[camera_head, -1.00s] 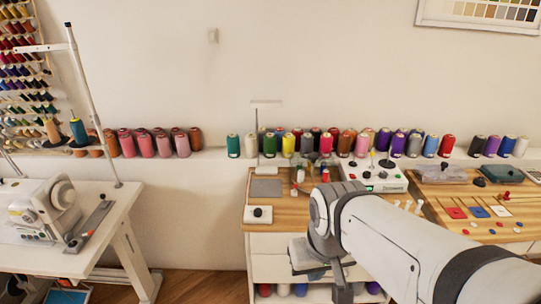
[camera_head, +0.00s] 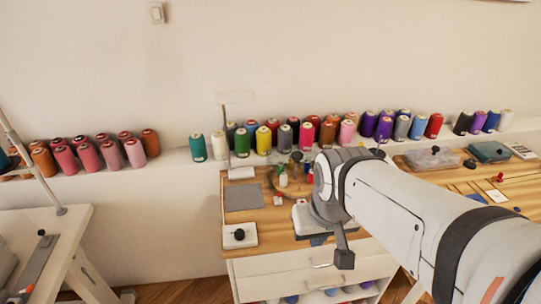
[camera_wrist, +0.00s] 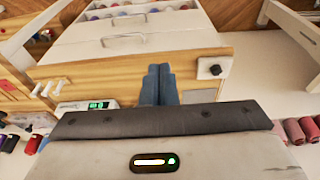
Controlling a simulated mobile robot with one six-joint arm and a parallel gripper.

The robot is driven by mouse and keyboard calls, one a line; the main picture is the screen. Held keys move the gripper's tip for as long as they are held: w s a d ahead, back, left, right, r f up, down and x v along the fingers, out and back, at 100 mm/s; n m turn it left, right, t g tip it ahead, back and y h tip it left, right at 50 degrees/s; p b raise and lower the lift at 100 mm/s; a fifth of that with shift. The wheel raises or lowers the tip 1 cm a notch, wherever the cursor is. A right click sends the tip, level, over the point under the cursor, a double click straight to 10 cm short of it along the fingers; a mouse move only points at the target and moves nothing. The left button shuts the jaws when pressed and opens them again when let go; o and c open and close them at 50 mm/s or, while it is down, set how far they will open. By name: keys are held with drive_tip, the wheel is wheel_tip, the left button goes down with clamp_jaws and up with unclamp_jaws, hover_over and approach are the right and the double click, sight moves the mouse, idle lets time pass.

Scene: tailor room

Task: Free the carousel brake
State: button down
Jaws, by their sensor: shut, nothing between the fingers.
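My gripper shows in the head view (camera_head: 318,240) and in the wrist view (camera_wrist: 158,85). Its blue-grey fingers are shut together and empty, over the front of the wooden bench. A round wooden carousel (camera_head: 268,182) with small bottles stands on the bench behind my gripper, partly hidden by my arm. A white block with a black knob (camera_head: 240,237) sits at the bench's front left corner, left of my gripper. It also shows in the wrist view (camera_wrist: 209,68), apart from the fingers. I cannot tell which part is the brake.
A grey mat (camera_head: 244,197) lies behind the white block. Thread cones (camera_head: 263,140) line the wall shelf. White drawers (camera_head: 295,262) are below the bench top. A white sewing table (camera_head: 45,235) stands left, across a gap. A box with a green display (camera_wrist: 97,105) is near the fingers.

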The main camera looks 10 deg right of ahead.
drive_tip(key=w+f+m+y+b, duration=0.7)
drive_tip(key=w+f+m, duration=0.1)
drive_tip(key=f+m, duration=0.3)
drive_tip(key=w+d+f+m+t+b, duration=0.1)
drive_tip(key=w+d+m+t, duration=0.1)
drive_tip(key=w+d+m, duration=0.1)
drive_tip(key=w+d+f+m+t+y+b, duration=0.1)
drive_tip(key=w+d+f+m+t, duration=0.1)
drive_tip(key=w+d+m+t, duration=0.1)
drive_tip(key=w+d+f+m+t+b, duration=0.1)
drive_tip(key=w+d+f+m+t, duration=0.1)
drive_tip(key=w+d+m, duration=0.3)
drive_tip(key=shift+w+m+t+b, duration=0.2)
drive_tip(key=shift+m+t+b, duration=0.15)
drive_tip(key=shift+m+t, duration=0.05)
drive_tip(key=shift+a, duration=0.1)
